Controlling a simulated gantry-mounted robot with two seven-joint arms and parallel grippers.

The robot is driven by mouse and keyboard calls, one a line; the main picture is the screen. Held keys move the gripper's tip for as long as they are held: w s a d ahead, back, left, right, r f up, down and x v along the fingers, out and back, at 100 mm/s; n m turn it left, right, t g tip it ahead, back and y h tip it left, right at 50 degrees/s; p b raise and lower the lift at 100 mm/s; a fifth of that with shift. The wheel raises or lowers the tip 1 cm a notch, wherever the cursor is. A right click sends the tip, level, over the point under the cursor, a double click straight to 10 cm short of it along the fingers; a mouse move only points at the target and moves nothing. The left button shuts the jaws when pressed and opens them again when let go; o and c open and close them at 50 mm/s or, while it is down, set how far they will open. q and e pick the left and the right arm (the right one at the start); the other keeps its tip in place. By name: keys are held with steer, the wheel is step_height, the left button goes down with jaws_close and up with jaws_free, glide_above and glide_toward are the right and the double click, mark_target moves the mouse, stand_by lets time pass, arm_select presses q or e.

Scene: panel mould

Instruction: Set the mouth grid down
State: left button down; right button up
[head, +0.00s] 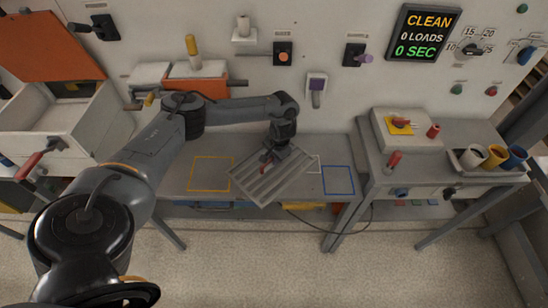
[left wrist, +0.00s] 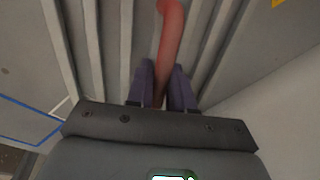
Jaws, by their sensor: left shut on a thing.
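The mouth grid (head: 270,182) is a grey slatted panel with a red handle. In the head view it sits tilted at an angle over the middle table, partly covering a white outline. My left gripper (head: 272,158) is above it and shut on its red handle, which also shows in the left wrist view (left wrist: 170,35) between the two fingers (left wrist: 163,85). I cannot tell if the grid touches the table. My right gripper is not in view.
The grey table (head: 335,150) has a yellow outline (head: 210,174) left of the grid and a blue outline (head: 338,180) right of it. A side bench on the right holds a box with a yellow plate (head: 399,125) and a tray of several cups (head: 487,160). A wall display (head: 424,33) reads CLEAN.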

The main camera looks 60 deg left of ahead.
arm_select(q)
steer(key=c, duration=1)
jaws_free()
steer(key=shift+f, duration=0.1)
